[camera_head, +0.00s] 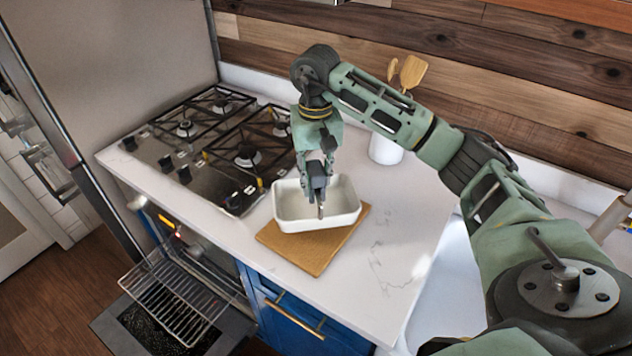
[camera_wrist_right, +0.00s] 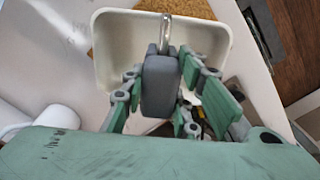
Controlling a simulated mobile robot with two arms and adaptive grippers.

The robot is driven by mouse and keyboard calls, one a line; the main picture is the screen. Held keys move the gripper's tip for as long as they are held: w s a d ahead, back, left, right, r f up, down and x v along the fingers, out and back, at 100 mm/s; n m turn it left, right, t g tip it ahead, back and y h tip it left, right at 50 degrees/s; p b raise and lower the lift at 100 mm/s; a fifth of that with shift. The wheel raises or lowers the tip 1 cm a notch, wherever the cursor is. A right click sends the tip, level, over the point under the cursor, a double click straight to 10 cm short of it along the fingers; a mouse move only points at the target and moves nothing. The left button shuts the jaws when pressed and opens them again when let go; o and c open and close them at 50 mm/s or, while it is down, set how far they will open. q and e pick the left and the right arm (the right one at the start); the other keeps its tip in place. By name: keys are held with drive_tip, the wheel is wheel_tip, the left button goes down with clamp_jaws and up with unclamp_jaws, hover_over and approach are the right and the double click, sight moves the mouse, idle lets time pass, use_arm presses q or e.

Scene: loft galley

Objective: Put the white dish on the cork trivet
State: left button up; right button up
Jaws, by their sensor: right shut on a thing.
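The white dish (camera_head: 347,213) is a rectangular, empty baking dish near the front of the counter. My right gripper (camera_head: 320,205) points down at its near side and is shut on the dish's wall. In the right wrist view, the dish (camera_wrist_right: 112,75) lies beyond the gripper fingers (camera_wrist_right: 165,45). The cork trivet (camera_head: 302,254) is a flat brown board on the counter, showing in front of and to the right of the dish. The dish overlaps it in the picture; I cannot tell whether it touches the trivet or hangs just above. My left gripper is out of view.
A black gas stove (camera_head: 215,150) lies left of the dish. A white utensil crock (camera_head: 386,149) with wooden tools stands at the back, behind my right arm. An open oven with a wire rack (camera_head: 175,291) is below left. The counter right of the trivet (camera_head: 395,250) is clear.

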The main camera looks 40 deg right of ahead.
drive_tip(key=shift+w+d+f, duration=0.1)
drive_tip(key=shift+w+d, duration=0.05)
drive_tip(key=shift+w, duration=0.1)
drive_tip(key=shift+f, duration=0.25)
wheel_tip(320, 180, down, 3)
drive_tip(key=shift+f+p, duration=0.1)
drive_tip(key=shift+p, duration=0.95)
drive_tip(key=shift+f, duration=0.25)
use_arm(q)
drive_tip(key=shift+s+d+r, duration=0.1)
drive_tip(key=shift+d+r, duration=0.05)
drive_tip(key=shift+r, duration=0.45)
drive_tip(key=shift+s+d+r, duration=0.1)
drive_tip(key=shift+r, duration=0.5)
use_arm(e)
drive_tip(key=shift+f, duration=0.15)
drive_tip(key=o, duration=1.2)
drive_tip(key=shift+c, duration=0.2)
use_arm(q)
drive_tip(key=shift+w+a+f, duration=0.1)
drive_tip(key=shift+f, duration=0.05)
